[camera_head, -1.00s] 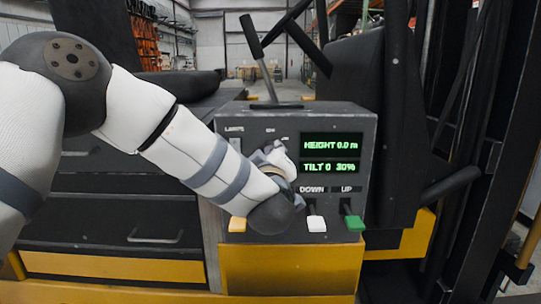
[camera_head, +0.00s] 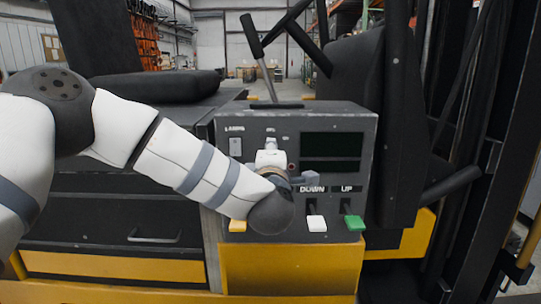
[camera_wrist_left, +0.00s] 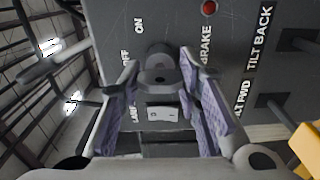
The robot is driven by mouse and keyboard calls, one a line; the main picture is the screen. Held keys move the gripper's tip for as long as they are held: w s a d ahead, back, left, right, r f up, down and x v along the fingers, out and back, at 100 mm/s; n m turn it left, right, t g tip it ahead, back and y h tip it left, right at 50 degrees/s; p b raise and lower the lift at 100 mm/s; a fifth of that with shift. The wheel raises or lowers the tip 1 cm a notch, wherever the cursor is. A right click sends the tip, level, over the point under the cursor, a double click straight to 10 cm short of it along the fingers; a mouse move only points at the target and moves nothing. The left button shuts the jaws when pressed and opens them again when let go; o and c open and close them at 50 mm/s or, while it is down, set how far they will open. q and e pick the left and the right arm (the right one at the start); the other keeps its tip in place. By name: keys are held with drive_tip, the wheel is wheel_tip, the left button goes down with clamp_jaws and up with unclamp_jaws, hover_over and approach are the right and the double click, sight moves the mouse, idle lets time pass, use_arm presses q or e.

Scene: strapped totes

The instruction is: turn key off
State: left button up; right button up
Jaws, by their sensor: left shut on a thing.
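The key switch (camera_wrist_left: 158,66) is a dark round piece on the grey control panel, beside the OFF and ON labels in the left wrist view. My left gripper (camera_wrist_left: 160,75) has its two purple-padded fingers on either side of it and is shut on the key. In the head view my left gripper (camera_head: 270,158) is at the panel's upper middle and hides most of the key. The display (camera_head: 332,151) on the panel (camera_head: 365,200) is dark. My right gripper is not in view.
A LAMPS rocker (camera_head: 235,147) sits left of the gripper. White (camera_head: 316,223), green (camera_head: 354,222) and yellow (camera_head: 238,225) levers line the panel's lower edge. A tall lever (camera_head: 262,60) rises behind the panel. A red button (camera_wrist_left: 209,8) shows in the wrist view.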

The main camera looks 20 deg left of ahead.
use_arm(q)
drive_tip(key=shift+n, duration=0.4)
drive_tip(key=o, duration=1.2)
drive_tip(key=shift+c, duration=0.2)
